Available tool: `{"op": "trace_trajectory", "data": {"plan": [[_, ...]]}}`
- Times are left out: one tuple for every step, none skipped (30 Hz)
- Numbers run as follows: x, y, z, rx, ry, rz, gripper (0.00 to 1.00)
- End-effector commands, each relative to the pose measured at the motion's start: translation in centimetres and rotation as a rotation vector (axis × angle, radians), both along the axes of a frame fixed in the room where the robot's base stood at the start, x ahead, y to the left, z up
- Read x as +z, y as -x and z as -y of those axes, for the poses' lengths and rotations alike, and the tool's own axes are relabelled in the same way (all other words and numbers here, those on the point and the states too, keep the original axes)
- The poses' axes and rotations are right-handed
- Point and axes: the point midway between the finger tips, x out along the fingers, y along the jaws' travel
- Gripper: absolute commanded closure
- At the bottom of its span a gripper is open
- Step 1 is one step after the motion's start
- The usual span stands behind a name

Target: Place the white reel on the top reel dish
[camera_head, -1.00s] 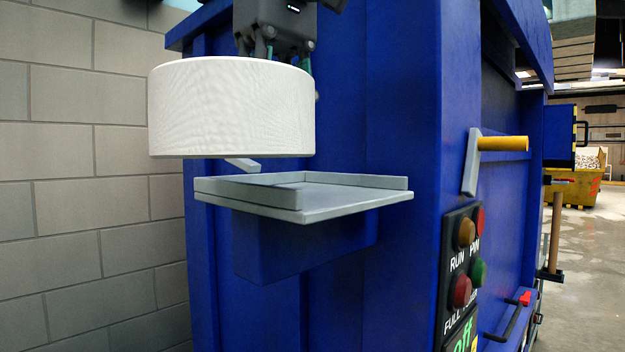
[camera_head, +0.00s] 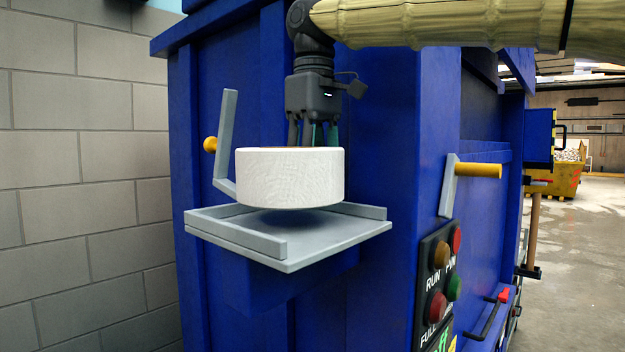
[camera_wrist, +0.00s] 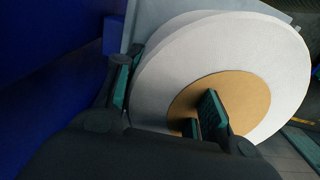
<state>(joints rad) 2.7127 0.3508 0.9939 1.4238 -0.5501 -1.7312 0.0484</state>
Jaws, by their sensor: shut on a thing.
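The white reel (camera_head: 290,178) is a thick white cylinder hanging level just above the grey reel dish (camera_head: 345,232) in the head view. A dark shadow lies on the dish below it, and a small gap seems to remain. My gripper (camera_head: 312,138) points down and is shut on the reel at its back side. In the wrist view the reel (camera_wrist: 165,75) shows a brown core (camera_wrist: 215,92). One green-padded finger is at the core and another is outside the rim. The dish (camera_wrist: 170,15) shows partly behind the reel.
The dish is a shelf with low raised edges on a blue machine (camera_head: 385,180). A grey lever with a yellow knob (camera_head: 226,145) rises behind the dish at left. Another yellow-handled lever (camera_head: 478,170) and a button panel (camera_head: 438,275) are at right. A block wall (camera_head: 80,180) stands at left.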

Motion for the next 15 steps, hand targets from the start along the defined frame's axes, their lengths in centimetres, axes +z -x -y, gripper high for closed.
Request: {"op": "trace_trajectory", "data": {"plan": [[0.1,0.0,0.0,0.001,-0.001,0.001,1.0],[-0.1,0.0,0.0,0.002,-0.001,0.001,1.0],[-0.3,0.0,0.0,0.002,-0.001,0.001,1.0],[-0.6,0.0,0.0,0.002,-0.001,0.001,1.0],[-0.9,0.0,0.0,0.002,-0.001,-0.001,1.0],[-1.3,0.0,0.1,0.002,-0.001,-0.002,1.0],[-1.6,0.0,0.1,0.002,-0.001,-0.001,1.0],[-2.0,0.0,0.0,0.002,-0.001,-0.001,1.0],[-2.3,0.0,0.0,0.001,0.0,0.0,1.0],[-2.6,0.0,0.0,0.002,0.0,0.0,1.0],[-2.8,0.0,0.0,0.002,-0.001,-0.001,1.0],[-3.1,0.0,0.0,0.002,-0.001,0.0,1.0],[-3.2,0.0,0.0,0.001,-0.001,0.0,1.0],[-3.3,0.0,0.0,0.001,-0.001,0.001,1.0],[-3.4,0.0,0.0,0.001,-0.001,0.001,1.0]]}}
